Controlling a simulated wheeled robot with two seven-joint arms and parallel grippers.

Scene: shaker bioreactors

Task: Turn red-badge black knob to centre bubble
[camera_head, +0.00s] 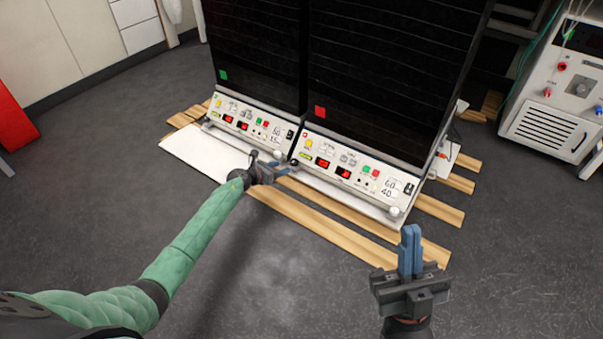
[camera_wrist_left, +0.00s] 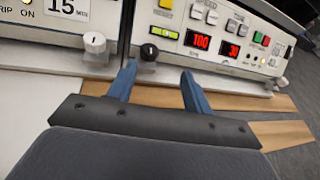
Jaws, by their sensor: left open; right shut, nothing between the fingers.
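The red badge (camera_head: 320,111) is on the dark front of the right-hand shaker unit. Its black knob (camera_wrist_left: 149,52) sits at the lower left corner of the control panel and also shows in the head view (camera_head: 294,162). A small yellow-green level vial (camera_wrist_left: 164,32) is just above and right of the knob; its bubble is too small to make out. My left gripper (camera_wrist_left: 158,78) is open, with its blue fingertips below and to either side of the knob; it also shows in the head view (camera_head: 277,170). My right gripper (camera_head: 411,250) is shut and empty, above the floor at the lower right.
A white knob (camera_wrist_left: 95,42) on the neighbouring green-badge unit is close left of my left fingers. Another white knob (camera_head: 394,212) is at the red-badge panel's right end. Wooden slats (camera_head: 320,220) lie under the units. A white instrument (camera_head: 556,95) stands right. The front floor is clear.

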